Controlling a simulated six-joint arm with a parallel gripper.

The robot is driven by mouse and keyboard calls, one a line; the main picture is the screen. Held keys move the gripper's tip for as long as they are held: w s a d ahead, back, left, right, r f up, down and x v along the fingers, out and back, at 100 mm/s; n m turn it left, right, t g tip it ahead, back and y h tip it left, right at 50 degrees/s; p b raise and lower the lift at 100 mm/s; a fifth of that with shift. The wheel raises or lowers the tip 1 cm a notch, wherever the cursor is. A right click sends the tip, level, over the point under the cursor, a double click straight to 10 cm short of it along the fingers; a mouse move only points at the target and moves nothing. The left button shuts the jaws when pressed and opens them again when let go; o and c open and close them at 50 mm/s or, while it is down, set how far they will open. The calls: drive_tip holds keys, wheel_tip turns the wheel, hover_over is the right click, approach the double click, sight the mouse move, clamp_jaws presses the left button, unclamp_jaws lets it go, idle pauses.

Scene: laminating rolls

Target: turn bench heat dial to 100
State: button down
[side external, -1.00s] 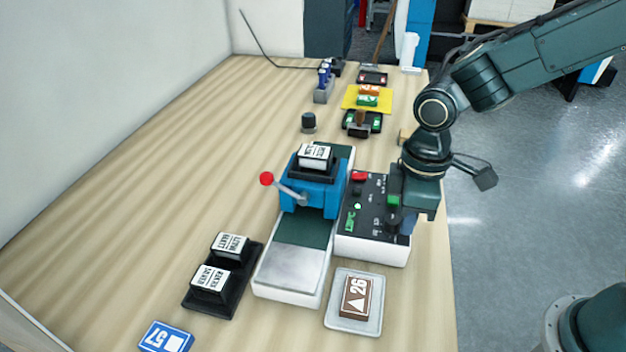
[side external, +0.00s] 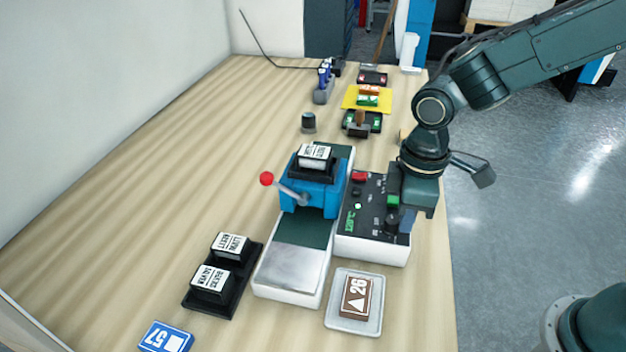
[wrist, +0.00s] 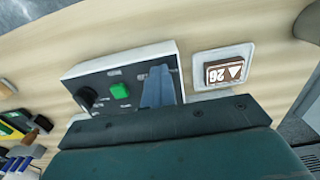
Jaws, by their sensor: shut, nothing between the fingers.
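The control box (side external: 370,235) is white with a black sloping top. Its green display (side external: 350,219) is lit, but its digits are too small to read surely. A dark round knob (side external: 391,223) sits near the box's front right corner. My gripper (side external: 405,222) is shut and empty, its blue fingers pointing down close beside that knob; contact cannot be told. In the wrist view the blue fingers (wrist: 158,88) cover that part of the panel. Another black knob (wrist: 86,97) shows there, beyond the green button (wrist: 119,90). Which knob is the heat dial is not legible.
A red button (side external: 358,177) is at the box's back. The blue press (side external: 315,195) with a red-ball lever stands left of the box. A tray (side external: 340,320) with a brown block marked 26 lies in front. The bench's right edge is close by.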

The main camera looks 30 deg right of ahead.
drive_tip(key=shift+w+d, duration=0.4)
drive_tip(key=shift+w, duration=0.05)
drive_tip(key=shift+s+d, duration=0.25)
drive_tip(key=shift+d, duration=0.1)
idle(0.4)
wheel_tip(320, 180, up, 6)
idle(0.8)
drive_tip(key=shift+r, duration=0.1)
